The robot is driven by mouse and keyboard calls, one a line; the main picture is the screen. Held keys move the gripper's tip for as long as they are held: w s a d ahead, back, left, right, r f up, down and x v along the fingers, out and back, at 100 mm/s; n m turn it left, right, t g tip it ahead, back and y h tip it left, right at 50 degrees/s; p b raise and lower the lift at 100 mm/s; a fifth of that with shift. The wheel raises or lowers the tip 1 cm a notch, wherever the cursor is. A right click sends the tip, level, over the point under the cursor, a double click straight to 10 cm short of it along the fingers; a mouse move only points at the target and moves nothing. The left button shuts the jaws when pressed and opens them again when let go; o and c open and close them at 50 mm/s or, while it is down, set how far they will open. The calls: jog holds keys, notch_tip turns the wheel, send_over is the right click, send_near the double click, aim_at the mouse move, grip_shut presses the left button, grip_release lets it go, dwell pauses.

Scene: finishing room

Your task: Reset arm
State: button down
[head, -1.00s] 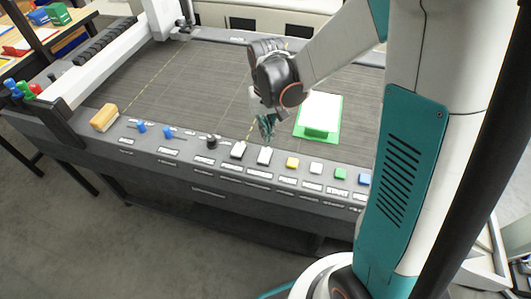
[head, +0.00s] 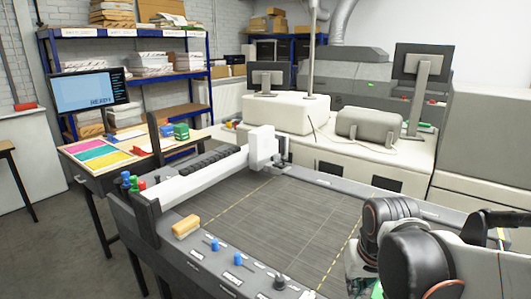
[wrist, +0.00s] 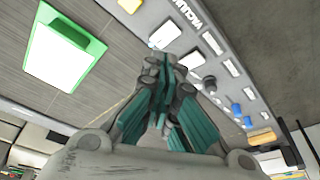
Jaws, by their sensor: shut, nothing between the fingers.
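My gripper (wrist: 166,68) is shut and empty in the wrist view, its teal fingers together above the front control strip of the cutting table (head: 265,222). In the head view my arm's dark wrist joints fill the lower right, and the fingers are mostly hidden or cut off by the bottom edge. A white sheet (wrist: 60,57) with a green border lies on the table bed at the upper left of the wrist view, apart from the fingers.
White buttons (wrist: 165,34), a black knob (wrist: 209,83) and blue knobs (head: 238,259) line the strip. A wooden block (head: 186,226) sits at its left end. A white gantry (head: 205,178) crosses the left side. The middle bed is clear. A monitor (head: 88,90) stands behind.

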jog(key=s+r+t+b, duration=0.1)
jog(key=s+t+b, duration=0.2)
jog(key=s, duration=0.6)
jog(key=shift+r+n+t, duration=0.3)
jog(key=shift+r+t, duration=0.05)
jog(key=shift+t, duration=0.15)
jog(key=w+a+f+m+g+p, duration=0.1)
jog(key=w+m+g+p, duration=0.6)
jog(key=w, duration=0.7)
jog(key=shift+a+f, duration=0.2)
jog(key=shift+f, duration=0.3)
